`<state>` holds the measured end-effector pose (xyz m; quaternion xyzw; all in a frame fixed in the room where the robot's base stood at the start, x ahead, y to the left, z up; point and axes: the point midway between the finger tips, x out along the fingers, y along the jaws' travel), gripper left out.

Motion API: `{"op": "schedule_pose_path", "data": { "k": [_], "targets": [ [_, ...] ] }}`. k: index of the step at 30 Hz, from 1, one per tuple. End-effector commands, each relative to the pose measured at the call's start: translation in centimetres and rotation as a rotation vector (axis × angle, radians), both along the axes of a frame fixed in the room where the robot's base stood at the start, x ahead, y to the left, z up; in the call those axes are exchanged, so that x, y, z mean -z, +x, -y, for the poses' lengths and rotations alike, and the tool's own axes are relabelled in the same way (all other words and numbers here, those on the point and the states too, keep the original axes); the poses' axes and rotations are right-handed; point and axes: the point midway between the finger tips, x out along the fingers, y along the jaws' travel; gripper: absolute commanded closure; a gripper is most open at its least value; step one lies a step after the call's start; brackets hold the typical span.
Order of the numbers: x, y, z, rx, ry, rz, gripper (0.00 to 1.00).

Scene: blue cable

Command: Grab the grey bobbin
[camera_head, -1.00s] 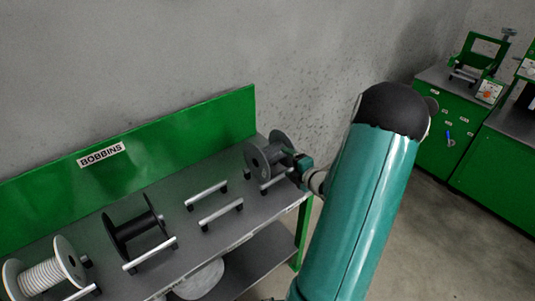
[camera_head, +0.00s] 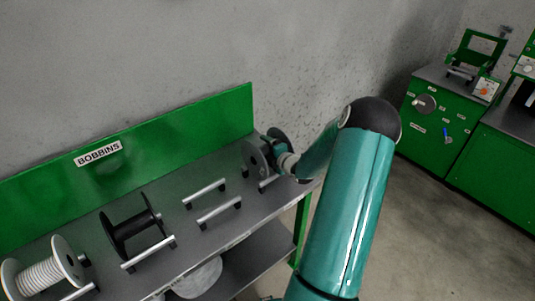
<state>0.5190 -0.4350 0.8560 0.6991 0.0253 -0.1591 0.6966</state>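The grey bobbin (camera_head: 256,158) stands on its rails at the right end of the bobbin bench. Its left flange shows clearly. My gripper (camera_head: 277,148) is at the bobbin's right side, between or against its flanges. My wrist and forearm hide much of the bobbin and the fingers. I cannot tell whether the fingers touch the bobbin or whether they are open or shut.
The green-backed bench (camera_head: 160,195) also holds a black bobbin (camera_head: 130,228), a white wound bobbin (camera_head: 45,272) and an empty pair of rails (camera_head: 212,205). Green cabinets (camera_head: 432,125) stand at the right. The floor between is clear.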

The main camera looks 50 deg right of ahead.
Motion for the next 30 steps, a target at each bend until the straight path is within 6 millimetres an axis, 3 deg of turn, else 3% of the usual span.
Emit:
{"op": "schedule_pose_path", "data": {
  "k": [3,14,23,30],
  "targets": [
    [0.0,-0.1,0.0,0.000,0.000,0.000,0.19],
    [0.0,-0.1,0.0,0.000,0.000,0.000,0.90],
    [-0.4,0.0,0.0,-0.001,-0.002,0.003,0.92],
    [-3.0,0.0,0.0,-0.001,-0.005,0.002,0.92]
  ]
}}
